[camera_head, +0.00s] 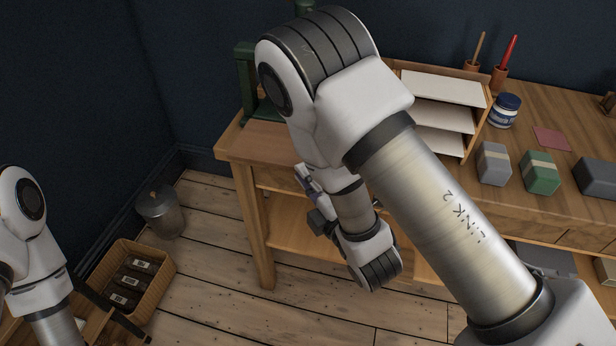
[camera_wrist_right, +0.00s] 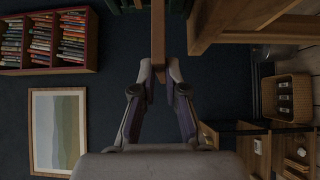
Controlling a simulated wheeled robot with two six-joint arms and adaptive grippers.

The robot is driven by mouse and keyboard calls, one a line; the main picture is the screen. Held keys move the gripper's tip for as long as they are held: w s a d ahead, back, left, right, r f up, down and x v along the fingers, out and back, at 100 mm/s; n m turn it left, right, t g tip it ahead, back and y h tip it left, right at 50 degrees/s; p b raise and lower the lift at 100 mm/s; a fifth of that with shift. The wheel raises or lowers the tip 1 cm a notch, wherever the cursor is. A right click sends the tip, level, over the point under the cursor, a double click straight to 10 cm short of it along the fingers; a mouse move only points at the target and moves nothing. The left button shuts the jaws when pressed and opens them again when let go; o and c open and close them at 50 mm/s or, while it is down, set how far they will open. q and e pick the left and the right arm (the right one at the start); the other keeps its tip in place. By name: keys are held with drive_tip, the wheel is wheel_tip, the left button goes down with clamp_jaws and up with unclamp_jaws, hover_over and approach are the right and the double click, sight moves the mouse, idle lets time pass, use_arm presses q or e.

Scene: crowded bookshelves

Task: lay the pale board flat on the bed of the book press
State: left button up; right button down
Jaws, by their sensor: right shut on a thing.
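The green book press (camera_head: 246,78) stands at the left end of the wooden bench, mostly hidden by my right arm; its bed cannot be made out. In the right wrist view, my right gripper (camera_wrist_right: 160,70) is shut on a thin brownish strip (camera_wrist_right: 158,32), seemingly the pale board seen edge-on. The strip runs up out of the picture, towards green parts at the top edge. In the head view the right gripper is low beside the bench's left end, and the board is hidden there.
The bench (camera_head: 560,115) carries a paper rack (camera_head: 440,88), a blue jar (camera_head: 504,110), a grey block (camera_head: 494,163) and a green block (camera_head: 540,172). A wicker basket (camera_head: 165,268) and a metal bin (camera_head: 160,212) stand on the left. The floor between them and the bench is clear.

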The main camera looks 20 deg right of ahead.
drive_tip(key=shift+w+d+r+b, duration=0.1)
drive_tip(key=shift+d+r+b, duration=0.2)
drive_tip(key=shift+d+b, duration=0.25)
drive_tip(key=shift+w+d+r+b, duration=0.1)
drive_tip(key=shift+d+r+b, duration=0.15)
drive_tip(key=shift+d+b, duration=0.3)
drive_tip(key=w+d, duration=0.2)
drive_tip(key=w, duration=0.1)
drive_tip(key=w+d+p, duration=0.1)
drive_tip(key=w+d, duration=0.1)
drive_tip(key=w, duration=0.1)
drive_tip(key=w+d+f+p, duration=0.1)
drive_tip(key=w+d, duration=0.1)
drive_tip(key=w, duration=0.2)
drive_tip(key=shift+d, duration=0.15)
use_arm(q)
drive_tip(key=shift+s+f+b, duration=0.35)
drive_tip(key=shift+f+b, duration=0.1)
drive_tip(key=shift+b, duration=0.05)
use_arm(e)
drive_tip(key=shift+s+f, duration=0.1)
drive_tip(key=shift+f, duration=0.4)
use_arm(q)
drive_tip(key=shift+f, duration=0.2)
use_arm(e)
drive_tip(key=shift+f, duration=0.15)
drive_tip(key=c, duration=1.1)
unclamp_jaws()
drive_tip(key=shift+c, duration=0.2)
drive_tip(key=shift+s, duration=0.1)
